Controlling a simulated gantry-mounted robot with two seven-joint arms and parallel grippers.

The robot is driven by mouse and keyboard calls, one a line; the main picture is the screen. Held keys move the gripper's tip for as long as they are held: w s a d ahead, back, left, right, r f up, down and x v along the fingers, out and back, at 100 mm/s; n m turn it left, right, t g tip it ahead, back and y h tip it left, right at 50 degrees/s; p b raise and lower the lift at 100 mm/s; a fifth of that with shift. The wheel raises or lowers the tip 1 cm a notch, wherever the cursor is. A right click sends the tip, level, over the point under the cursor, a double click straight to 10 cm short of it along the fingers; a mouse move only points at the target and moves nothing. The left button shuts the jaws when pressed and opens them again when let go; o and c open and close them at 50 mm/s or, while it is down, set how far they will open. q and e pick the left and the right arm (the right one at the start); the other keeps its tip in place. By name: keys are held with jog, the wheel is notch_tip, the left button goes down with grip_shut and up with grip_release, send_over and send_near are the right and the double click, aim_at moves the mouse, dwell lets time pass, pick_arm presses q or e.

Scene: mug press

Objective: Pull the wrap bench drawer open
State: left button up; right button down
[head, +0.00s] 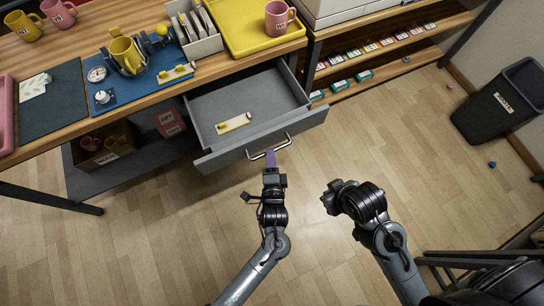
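The wrap bench drawer (247,100) is grey and stands pulled out from under the wooden bench top, its inside showing. Its front panel (225,157) carries a metal bar handle (284,143). My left gripper (270,158) is at the handle, its narrow purple fingers lying across the middle of the bar and appearing shut on it. My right gripper (328,198) is to the right, above the floor and clear of the drawer; its fingers are too hidden to tell open from shut.
A small yellow-and-white item (234,123) lies in the drawer. The bench top (290,45) holds a blue mat (125,92), yellow tray (245,35) and mugs. A black bin (500,105) stands at right. The floor before the drawer is free apart from my arms.

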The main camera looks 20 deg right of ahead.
pick_arm(q)
jog(key=v, duration=0.7)
jog(key=shift+s, duration=0.35)
jog(key=shift+a, duration=0.1)
